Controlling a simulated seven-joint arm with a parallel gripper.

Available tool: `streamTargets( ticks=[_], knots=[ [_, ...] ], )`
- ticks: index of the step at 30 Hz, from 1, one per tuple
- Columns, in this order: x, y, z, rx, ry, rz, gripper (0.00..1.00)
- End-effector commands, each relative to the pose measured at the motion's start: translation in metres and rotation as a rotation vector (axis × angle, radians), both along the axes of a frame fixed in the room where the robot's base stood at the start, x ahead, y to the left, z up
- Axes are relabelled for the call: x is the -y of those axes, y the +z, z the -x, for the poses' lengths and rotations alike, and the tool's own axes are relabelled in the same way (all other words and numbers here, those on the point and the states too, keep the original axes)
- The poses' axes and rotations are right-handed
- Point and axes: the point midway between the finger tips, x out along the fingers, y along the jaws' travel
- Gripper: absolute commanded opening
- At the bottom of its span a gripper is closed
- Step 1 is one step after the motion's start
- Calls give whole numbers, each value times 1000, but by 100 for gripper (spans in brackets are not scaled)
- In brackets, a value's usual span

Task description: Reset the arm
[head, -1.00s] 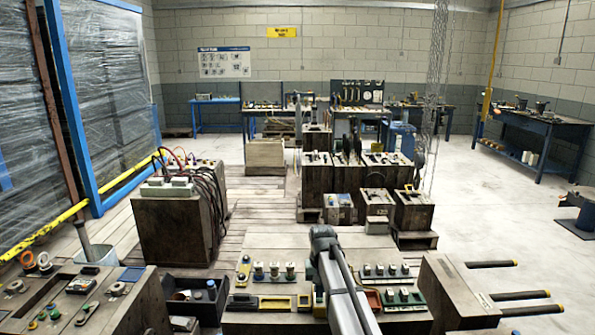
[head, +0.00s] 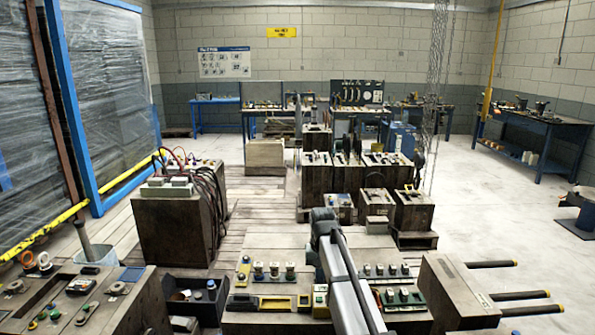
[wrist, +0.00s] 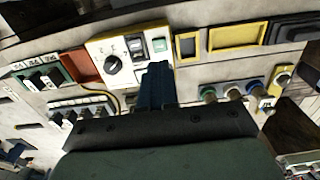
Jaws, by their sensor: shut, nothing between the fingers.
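In the wrist view my gripper (wrist: 157,85) has its dark blue fingers together with nothing between them. The fingertips lie over the lower edge of a white control box (wrist: 122,55) with a black knob and switches; whether they touch it I cannot tell. In the head view my grey arm (head: 345,270) reaches over the wooden bench (head: 225,322) in the foreground. The gripper itself is not visible there.
The bench holds a yellow tray (head: 275,302), several round-capped posts (head: 274,270) and a green switch block (head: 403,297). A black bin (head: 185,290) stands left of the bench. Black bars with yellow ends (head: 525,294) project at right. Pale floor (head: 490,215) lies open beyond.

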Motion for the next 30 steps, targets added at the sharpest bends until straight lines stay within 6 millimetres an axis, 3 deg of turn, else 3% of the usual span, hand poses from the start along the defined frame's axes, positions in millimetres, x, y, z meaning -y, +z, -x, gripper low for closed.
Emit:
streamTargets(
  ticks=[7, 11, 22, 30],
  knots=[
    [0, -2, 1, -2, 4, -3, 0],
    [-6, -19, 10, -18, 45, -41, 0],
    [-45, -117, 73, -83, 301, -322, 0],
    [-41, -187, 119, -132, 319, -383, 0]
  ],
)
